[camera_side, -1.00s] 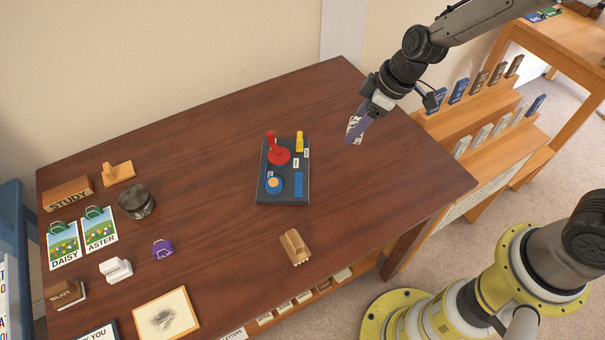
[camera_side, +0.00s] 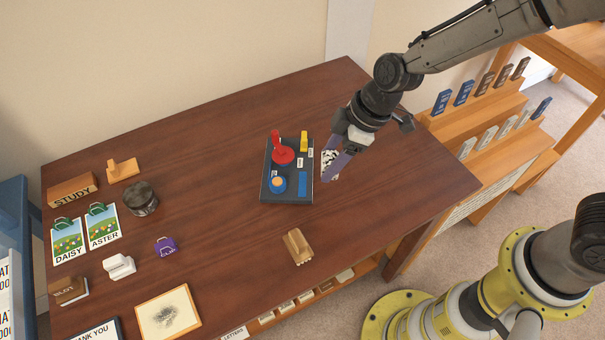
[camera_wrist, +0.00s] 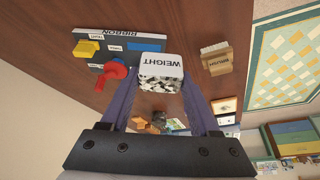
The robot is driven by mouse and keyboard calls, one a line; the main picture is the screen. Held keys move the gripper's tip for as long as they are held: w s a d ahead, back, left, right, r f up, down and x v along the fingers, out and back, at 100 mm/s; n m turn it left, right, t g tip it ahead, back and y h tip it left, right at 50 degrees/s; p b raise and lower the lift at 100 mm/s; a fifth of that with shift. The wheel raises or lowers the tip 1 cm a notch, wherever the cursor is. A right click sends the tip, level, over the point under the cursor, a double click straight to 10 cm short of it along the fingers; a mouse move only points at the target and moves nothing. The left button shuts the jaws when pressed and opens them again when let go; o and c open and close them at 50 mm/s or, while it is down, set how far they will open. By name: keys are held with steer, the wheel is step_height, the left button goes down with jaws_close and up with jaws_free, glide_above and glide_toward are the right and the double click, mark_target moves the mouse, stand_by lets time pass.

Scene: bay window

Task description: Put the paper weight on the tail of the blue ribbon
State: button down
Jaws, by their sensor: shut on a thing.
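My gripper (camera_side: 333,166) is shut on the paper weight (camera_side: 328,160), a small block with a speckled black-and-white body. In the wrist view the weight (camera_wrist: 161,70) sits between both fingers, its white top lettered WEIGHT. It is held just right of a dark board (camera_side: 288,197) on the table, apparently above the tabletop. The blue ribbon has a round blue piece (camera_side: 277,190) with a tan centre. A flat blue strip (camera_side: 302,184), apparently its tail, lies on the board's right side, near the weight. In the wrist view the strip (camera_wrist: 147,46) is partly hidden by the weight.
The board also bears a red piece (camera_side: 283,155) with an upright part and a yellow piece (camera_side: 304,142). A wooden brush (camera_side: 298,246) lies in front of the board. A dark round jar (camera_side: 141,198) and a purple item (camera_side: 166,247) stand left. The table's back right is clear.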

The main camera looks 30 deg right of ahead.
steer(key=w+a+f, duration=0.1)
steer(key=f, duration=0.1)
steer(key=w+a+f, duration=0.1)
steer(key=w+f, duration=0.1)
steer(key=w+a+f, duration=0.1)
steer(key=w+f, duration=0.1)
steer(key=shift+w+a+f, duration=0.1)
steer(key=shift+w+f, duration=0.05)
steer(key=shift+f, duration=1.6)
steer(key=shift+f, duration=0.2)
steer(key=shift+c, duration=0.6)
jaws_free()
steer(key=shift+r, duration=0.1)
steer(key=shift+r, duration=0.35)
steer(key=v, duration=1.1)
steer(key=shift+r, duration=0.25)
